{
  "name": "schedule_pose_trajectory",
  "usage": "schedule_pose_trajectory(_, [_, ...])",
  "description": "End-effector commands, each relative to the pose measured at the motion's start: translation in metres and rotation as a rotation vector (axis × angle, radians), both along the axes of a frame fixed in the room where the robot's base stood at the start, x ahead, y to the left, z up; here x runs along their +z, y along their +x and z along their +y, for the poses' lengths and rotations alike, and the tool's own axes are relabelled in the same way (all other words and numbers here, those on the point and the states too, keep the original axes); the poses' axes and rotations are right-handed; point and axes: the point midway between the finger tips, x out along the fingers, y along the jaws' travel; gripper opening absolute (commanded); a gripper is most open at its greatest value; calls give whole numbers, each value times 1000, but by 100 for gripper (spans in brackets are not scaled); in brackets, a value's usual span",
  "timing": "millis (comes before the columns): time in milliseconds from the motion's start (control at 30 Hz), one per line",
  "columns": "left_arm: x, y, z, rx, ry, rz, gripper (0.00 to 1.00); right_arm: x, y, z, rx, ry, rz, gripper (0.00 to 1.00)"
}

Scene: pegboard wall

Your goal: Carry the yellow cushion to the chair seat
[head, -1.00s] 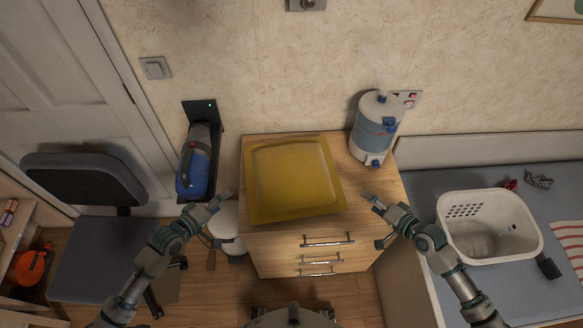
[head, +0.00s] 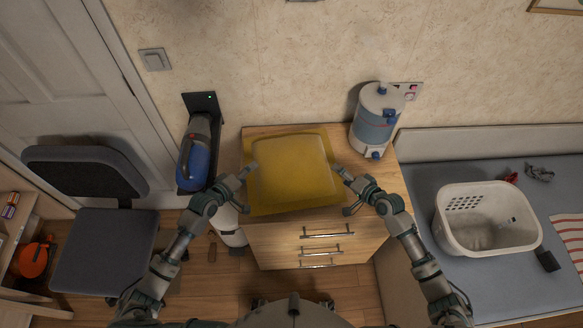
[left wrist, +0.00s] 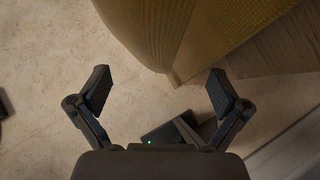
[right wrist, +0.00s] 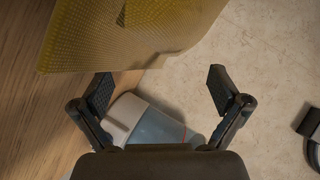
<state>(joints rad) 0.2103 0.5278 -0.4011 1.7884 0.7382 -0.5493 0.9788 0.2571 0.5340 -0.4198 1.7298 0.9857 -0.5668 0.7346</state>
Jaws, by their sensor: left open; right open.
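The yellow cushion (head: 293,172) lies flat on top of the wooden drawer cabinet (head: 300,226). My left gripper (head: 245,177) is open at the cushion's left edge, and my right gripper (head: 345,180) is open at its right edge. The left wrist view shows the cushion (left wrist: 215,25) beyond the open, empty fingers (left wrist: 158,90). The right wrist view shows the cushion's edge (right wrist: 130,35) close to the left finger of the open gripper (right wrist: 160,92). I cannot tell whether any finger touches it. The chair seat (head: 105,250) is dark grey, bare, at the left.
A white and blue water dispenser (head: 377,120) stands at the cabinet's back right corner. A blue handheld vacuum (head: 195,160) hangs on the wall at left. A white basket (head: 485,245) sits on the grey bed at right. A white round object (head: 230,225) stands left of the cabinet.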

Motion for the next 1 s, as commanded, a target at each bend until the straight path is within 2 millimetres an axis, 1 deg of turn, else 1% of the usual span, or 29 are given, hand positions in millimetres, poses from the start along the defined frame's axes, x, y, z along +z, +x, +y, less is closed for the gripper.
schedule_pose_trajectory(33, [-2, 7, -5, 1, -1, -1, 100, -2, 7, 6, 0, 2, -1, 99])
schedule_pose_trajectory(100, [-7, 15, -10, 0, 1, 0, 100, -6, 14, 12, 0, 0, -2, 99])
schedule_pose_trajectory(300, [-14, 30, -19, -1, 0, -1, 100, -14, 27, 23, 0, 0, 0, 99])
schedule_pose_trajectory(667, [-15, 33, -21, 0, 1, 0, 100, -15, 30, 25, 0, -1, -2, 99])
schedule_pose_trajectory(700, [-15, 33, -21, 0, 1, 0, 95, -15, 30, 25, 0, -1, -2, 94])
schedule_pose_trajectory(767, [-15, 33, -21, 0, 1, 0, 80, -15, 30, 25, 1, -1, -1, 79])
schedule_pose_trajectory(800, [-16, 33, -21, 0, 1, 0, 70, -15, 30, 25, 1, -1, -1, 69])
schedule_pose_trajectory(867, [-16, 33, -21, 0, 1, 0, 55, -15, 30, 25, 1, -1, -1, 54])
schedule_pose_trajectory(900, [-16, 33, -21, -1, 1, 0, 45, -15, 30, 25, 1, 0, -1, 44])
schedule_pose_trajectory(933, [-16, 33, -21, -2, 1, 0, 38, -15, 30, 25, 1, 0, -1, 36])
schedule_pose_trajectory(967, [-16, 33, -21, -2, 1, 0, 35, -15, 30, 25, 1, 0, -1, 29])
schedule_pose_trajectory(1000, [-16, 32, -21, -2, 1, 0, 35, -15, 30, 25, 1, -1, -2, 28])
